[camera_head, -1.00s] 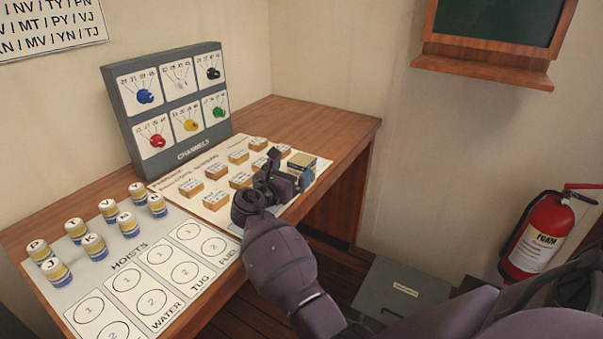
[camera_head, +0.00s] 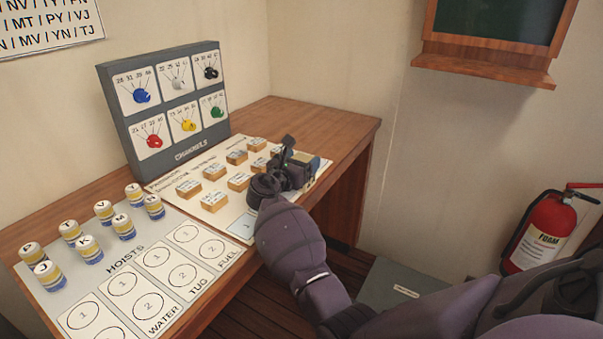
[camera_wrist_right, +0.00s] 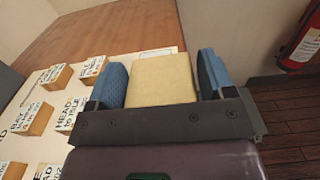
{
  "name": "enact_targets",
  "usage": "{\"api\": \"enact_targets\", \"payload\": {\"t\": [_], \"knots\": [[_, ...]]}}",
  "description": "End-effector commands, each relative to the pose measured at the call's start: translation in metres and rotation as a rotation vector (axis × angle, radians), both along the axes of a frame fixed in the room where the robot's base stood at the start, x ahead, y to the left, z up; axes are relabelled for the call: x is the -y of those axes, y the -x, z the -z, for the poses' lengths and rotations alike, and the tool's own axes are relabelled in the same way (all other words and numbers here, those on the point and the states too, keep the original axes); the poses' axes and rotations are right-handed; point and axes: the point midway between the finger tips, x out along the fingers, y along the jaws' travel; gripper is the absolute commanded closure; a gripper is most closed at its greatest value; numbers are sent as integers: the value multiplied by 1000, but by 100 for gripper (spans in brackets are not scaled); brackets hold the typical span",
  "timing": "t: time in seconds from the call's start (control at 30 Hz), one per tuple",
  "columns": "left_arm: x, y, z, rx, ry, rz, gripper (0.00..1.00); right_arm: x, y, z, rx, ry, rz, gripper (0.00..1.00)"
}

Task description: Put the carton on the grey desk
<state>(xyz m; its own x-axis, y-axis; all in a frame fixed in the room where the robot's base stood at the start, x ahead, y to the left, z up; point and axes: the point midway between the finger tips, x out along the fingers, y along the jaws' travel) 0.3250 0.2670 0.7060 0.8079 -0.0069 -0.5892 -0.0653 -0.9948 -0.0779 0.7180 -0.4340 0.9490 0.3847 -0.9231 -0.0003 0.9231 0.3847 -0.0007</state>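The carton, a small yellowish box (camera_wrist_right: 162,80), sits at the right end of the white board on the wooden desk. In the head view my right gripper (camera_head: 306,171) is at the carton (camera_head: 304,158) and hides most of it. In the right wrist view the blue finger pads of my right gripper (camera_wrist_right: 162,85) stand on either side of the carton with no clear gap. I cannot tell whether they press on it. My left gripper is not in view. A grey flat-topped thing (camera_head: 385,283) with a small label is low at the right; I cannot tell if it is the grey desk.
The wooden desk (camera_head: 335,125) holds several small labelled blocks (camera_head: 215,201), several striped cans (camera_head: 123,227), a hoists sheet (camera_head: 125,262) and a grey channels panel (camera_head: 187,155). A red extinguisher (camera_head: 540,232) hangs on the right wall. The desk's far right corner is clear.

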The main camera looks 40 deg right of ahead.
Motion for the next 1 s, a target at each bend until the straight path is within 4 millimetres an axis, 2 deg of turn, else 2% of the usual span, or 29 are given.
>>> {"api": "enact_targets", "payload": {"t": [0.03,0.07,0.3,0.53,0.67,0.77,1.0], "knots": [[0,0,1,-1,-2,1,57,0,0,0,0,0,0,32],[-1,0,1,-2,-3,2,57,0,0,0,0,0,0,37],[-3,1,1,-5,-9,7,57,0,0,-1,1,1,0,74],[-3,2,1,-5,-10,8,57,0,0,-2,1,1,0,75],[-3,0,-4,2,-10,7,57,0,0,-13,6,1,0,75],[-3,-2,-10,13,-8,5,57,0,0,-31,10,0,-1,75],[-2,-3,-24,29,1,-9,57,0,0,-93,15,1,0,75]]}}
